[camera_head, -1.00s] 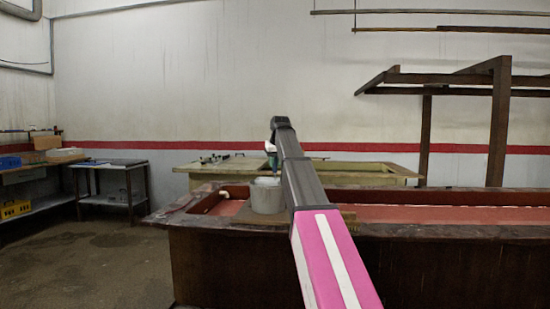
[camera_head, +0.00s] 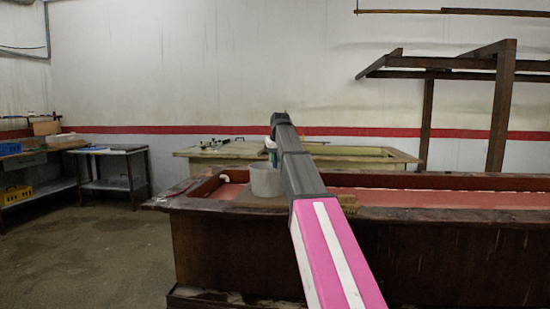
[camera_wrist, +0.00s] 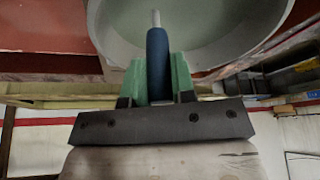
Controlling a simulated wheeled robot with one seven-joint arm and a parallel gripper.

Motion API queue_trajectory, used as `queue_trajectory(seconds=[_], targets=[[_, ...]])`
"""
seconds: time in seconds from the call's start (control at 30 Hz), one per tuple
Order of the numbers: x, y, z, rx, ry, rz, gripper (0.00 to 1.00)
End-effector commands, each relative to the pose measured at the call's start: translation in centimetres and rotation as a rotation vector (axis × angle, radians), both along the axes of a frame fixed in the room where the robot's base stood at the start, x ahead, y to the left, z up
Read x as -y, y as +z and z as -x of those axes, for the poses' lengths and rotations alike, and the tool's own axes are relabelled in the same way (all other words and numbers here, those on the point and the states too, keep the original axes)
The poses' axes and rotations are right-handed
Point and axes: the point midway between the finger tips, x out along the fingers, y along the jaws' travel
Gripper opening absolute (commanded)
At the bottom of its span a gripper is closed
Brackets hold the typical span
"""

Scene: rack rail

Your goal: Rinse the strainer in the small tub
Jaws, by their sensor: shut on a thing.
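The small tub (camera_head: 264,183) is a round pale grey vessel on the near edge of the long dark trough. In the wrist view the tub (camera_wrist: 110,18) fills the top, with its curved rim and greenish inside showing. My gripper (camera_wrist: 159,78) has green fingers shut on a dark blue handle (camera_wrist: 157,58) with a thin metal rod at its end, which I take for the strainer's. The rod end overlaps the tub in that view. The strainer's bowl is not visible. In the head view my gripper (camera_head: 271,150) is small and partly hidden by my arm, just above the tub's rim.
The tub stands on a brown board (camera_head: 243,204) on the long trough (camera_head: 440,197) with a reddish inside. A yellowish tank (camera_head: 225,153) stands behind. Open floor (camera_head: 100,250) lies at the left.

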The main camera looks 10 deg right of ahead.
Motion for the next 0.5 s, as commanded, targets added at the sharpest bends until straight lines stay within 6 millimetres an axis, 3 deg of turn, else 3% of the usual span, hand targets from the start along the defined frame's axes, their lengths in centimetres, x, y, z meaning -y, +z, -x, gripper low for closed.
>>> queue_trajectory(seconds=[0.5], targets=[[0.0, 1.1, 0.0, 0.000, 0.000, 0.000, 0.00]])
